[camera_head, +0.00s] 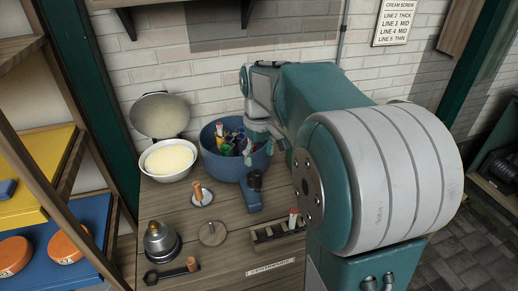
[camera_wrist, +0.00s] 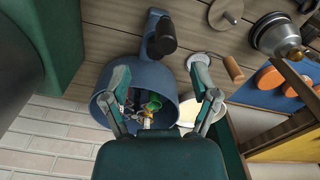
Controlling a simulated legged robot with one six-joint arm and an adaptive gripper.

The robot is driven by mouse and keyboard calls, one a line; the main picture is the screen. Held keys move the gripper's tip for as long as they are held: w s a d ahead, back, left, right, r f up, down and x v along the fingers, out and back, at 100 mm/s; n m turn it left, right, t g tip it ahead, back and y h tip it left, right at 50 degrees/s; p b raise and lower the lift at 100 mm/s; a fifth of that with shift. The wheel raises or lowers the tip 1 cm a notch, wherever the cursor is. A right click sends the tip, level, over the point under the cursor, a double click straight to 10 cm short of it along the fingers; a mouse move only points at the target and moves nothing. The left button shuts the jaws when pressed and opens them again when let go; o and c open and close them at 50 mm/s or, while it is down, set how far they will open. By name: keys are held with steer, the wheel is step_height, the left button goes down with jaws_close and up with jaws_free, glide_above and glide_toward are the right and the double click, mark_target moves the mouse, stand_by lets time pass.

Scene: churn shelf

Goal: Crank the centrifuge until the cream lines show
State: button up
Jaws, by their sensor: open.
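The centrifuge is a round blue drum (camera_head: 208,150) on the wooden bench, with several small tubes (camera_head: 226,138) with coloured parts inside. A blue arm with a black knob (camera_head: 254,181) sticks out at its front; the knob also shows in the wrist view (camera_wrist: 161,40). My gripper (camera_head: 256,138) is above the drum's right side. In the wrist view my gripper (camera_wrist: 160,92) has its fingers wide apart over the drum's opening (camera_wrist: 105,82), with nothing between them held. The tubes (camera_wrist: 148,108) are partly hidden, and no cream lines can be made out.
A bowl of pale yellow stuff (camera_head: 168,158) stands left of the drum. A handled white disc (camera_head: 207,199), a wooden disc (camera_head: 213,235), a metal bell-shaped thing (camera_head: 160,243), a black wrench-like tool (camera_head: 160,275) and a wooden rack (camera_head: 270,234) lie in front. Shelves (camera_head: 70,165) stand left.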

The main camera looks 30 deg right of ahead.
mark_target(258, 171)
steer(key=shift+a+f, duration=0.7)
steer(key=shift+f, duration=0.05)
steer(key=shift+d+f, duration=0.25)
steer(key=shift+f, duration=0.3)
steer(key=shift+d+f, duration=0.25)
steer(key=shift+f, duration=0.75)
steer(key=shift+a+f, duration=0.3)
steer(key=shift+f, duration=0.65)
steer(key=shift+d, duration=0.15)
steer(key=shift+d+f, duration=0.15)
steer(key=shift+f, duration=0.15)
steer(key=shift+s, duration=0.1)
jaws_close()
